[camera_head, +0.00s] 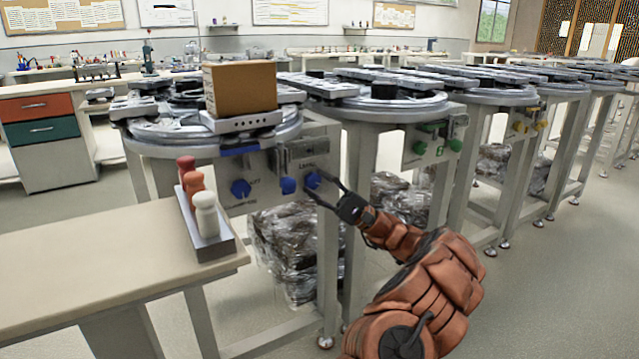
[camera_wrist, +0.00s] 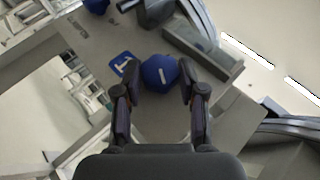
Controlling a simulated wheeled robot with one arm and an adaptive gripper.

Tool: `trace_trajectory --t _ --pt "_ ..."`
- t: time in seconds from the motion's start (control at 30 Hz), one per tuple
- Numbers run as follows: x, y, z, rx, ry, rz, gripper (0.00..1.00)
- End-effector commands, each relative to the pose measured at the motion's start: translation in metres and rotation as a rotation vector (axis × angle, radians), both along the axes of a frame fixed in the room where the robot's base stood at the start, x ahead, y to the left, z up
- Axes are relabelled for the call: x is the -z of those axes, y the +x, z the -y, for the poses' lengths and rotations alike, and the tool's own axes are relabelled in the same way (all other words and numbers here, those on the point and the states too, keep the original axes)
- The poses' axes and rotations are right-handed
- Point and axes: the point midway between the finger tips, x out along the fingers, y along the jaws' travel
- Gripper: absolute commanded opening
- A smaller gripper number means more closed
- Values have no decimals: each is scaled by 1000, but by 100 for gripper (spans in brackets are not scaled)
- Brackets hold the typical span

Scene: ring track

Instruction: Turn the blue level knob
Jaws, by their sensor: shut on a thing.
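The blue knob (camera_head: 312,180) is the rightmost of the blue knobs on the grey front panel of the nearest round station. Small lettering sits just above it, too small to read surely. My gripper (camera_head: 324,187) reaches it from the right, its fingers at the knob. In the wrist view the same blue knob (camera_wrist: 160,73) has a white mark on its face and sits between the two fingertips of my gripper (camera_wrist: 156,92), which is shut on it. A small blue label lies beside it on the panel.
A cardboard box (camera_head: 240,88) stands on the round top. A bench (camera_head: 110,255) with a tray of small figures is at front left. Wrapped bundles (camera_head: 290,240) lie below.

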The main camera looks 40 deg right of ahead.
Motion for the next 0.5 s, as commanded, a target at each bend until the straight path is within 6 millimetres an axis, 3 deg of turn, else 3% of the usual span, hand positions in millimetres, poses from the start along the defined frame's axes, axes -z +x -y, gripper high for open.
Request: trace_trajectory --t 0.47,0.5 --pt "0 -1 0 -2 13 5 6" --pt "0 -1 0 -3 14 4 42"
